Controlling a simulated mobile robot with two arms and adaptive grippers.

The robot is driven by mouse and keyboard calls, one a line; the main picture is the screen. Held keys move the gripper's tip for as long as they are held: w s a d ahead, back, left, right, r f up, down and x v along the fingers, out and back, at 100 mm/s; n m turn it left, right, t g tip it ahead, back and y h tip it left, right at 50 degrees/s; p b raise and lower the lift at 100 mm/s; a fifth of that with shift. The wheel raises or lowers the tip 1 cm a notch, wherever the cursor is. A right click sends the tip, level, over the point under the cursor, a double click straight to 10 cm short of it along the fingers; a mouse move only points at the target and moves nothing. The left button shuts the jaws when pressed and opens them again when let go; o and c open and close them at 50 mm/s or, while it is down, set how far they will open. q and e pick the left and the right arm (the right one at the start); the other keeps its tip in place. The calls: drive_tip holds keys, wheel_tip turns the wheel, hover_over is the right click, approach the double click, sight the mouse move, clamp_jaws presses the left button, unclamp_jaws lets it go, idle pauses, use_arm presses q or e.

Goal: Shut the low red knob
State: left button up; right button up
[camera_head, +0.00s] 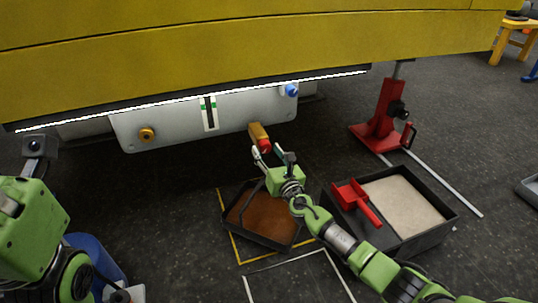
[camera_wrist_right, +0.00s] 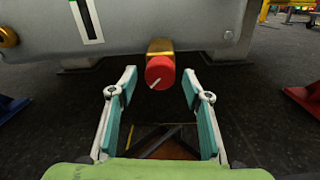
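The low red knob (camera_head: 265,146) sits on the end of a short brass fitting (camera_head: 257,132) at the lower edge of the grey tank. In the right wrist view the red knob (camera_wrist_right: 160,72) is a round red cap with a pale mark, centred ahead of the fingers. My right gripper (camera_head: 268,152) is open, its teal-padded fingers (camera_wrist_right: 161,95) spread on either side of the knob's line, with a gap before it. The knob appears not gripped. My left gripper (camera_head: 38,146) is at the left edge, only partly seen; its fingers are not clear.
A black tray with brown liquid (camera_head: 262,244) lies on the floor below. A black box of pale grit (camera_head: 440,200) holds a red scoop (camera_head: 357,200). A red jack stand (camera_head: 380,118) stands at right. The yellow boom (camera_head: 200,55) hangs overhead.

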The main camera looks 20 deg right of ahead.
drive_tip(key=s, duration=1.2)
drive_tip(key=shift+d, duration=0.35)
